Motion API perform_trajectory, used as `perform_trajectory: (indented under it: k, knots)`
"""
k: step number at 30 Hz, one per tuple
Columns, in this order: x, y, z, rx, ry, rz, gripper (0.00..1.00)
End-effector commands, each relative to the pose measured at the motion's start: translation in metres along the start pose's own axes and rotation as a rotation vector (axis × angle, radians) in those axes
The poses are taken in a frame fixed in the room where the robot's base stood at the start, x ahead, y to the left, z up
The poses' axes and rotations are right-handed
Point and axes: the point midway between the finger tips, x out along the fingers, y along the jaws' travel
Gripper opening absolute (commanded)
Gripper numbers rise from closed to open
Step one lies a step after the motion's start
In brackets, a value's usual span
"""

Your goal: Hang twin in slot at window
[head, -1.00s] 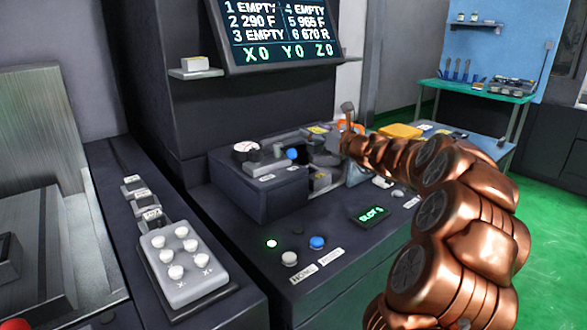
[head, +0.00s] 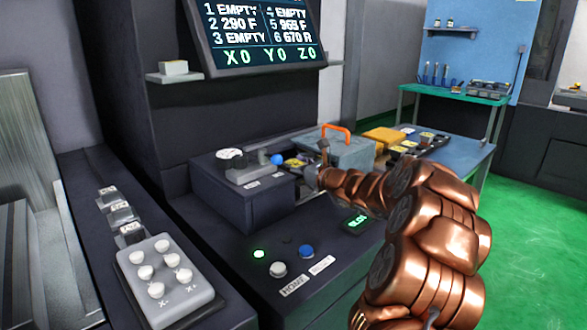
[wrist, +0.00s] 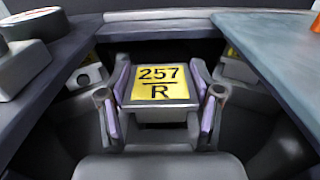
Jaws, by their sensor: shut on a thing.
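In the wrist view, my gripper (wrist: 160,108) is shut on a grey block with a yellow top label reading 257 R (wrist: 160,84), its pads on both sides of it. In the head view, my copper-coloured arm reaches the opening and hides the block. The slot display (head: 356,222) is partly covered by the arm.
A button pad (head: 165,275) is at lower left. A grey case with an orange handle (head: 335,128) stands behind my gripper. Green floor is clear at right.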

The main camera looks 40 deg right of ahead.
Motion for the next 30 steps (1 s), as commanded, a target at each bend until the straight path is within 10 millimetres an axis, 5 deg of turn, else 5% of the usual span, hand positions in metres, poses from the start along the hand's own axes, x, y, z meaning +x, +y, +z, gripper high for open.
perform_trajectory:
  k: [14,15,21,30]
  knots:
    - [0.0002,0.0001,-0.008,0.0,-0.003,0.0,0.15]
    - [0.0001,0.0,-0.0075,-0.001,-0.003,0.0,0.68]
    - [0.0001,0.0,-0.0076,-0.001,-0.002,0.0,0.89]
    - [0.0,-0.0001,-0.0076,0.0,-0.002,0.0,0.89]
